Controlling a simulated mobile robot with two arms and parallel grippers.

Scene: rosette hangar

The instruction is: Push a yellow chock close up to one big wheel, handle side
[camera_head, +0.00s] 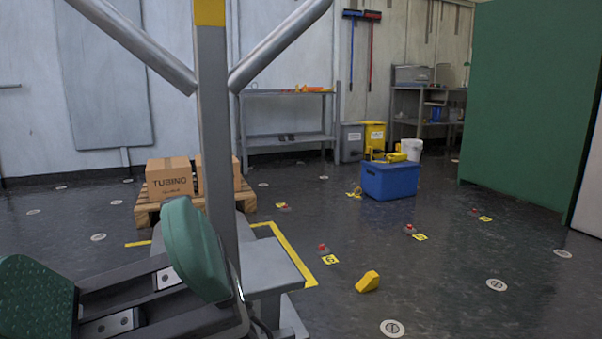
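A yellow wedge-shaped chock (368,282) lies alone on the dark floor, right of the grey stand and towards the front. Nothing touches it. No big wheel shows in this view. Neither of my grippers is in view, so their distance from the chock cannot be seen.
A grey post on a stand (213,130), with green pads (190,250) beside it, blocks the left front. Yellow tape (292,255) edges it. Red-topped floor fittings with yellow number tags (330,260), a blue crate (390,182) and a green wall (522,100) stand beyond. Floor around the chock is clear.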

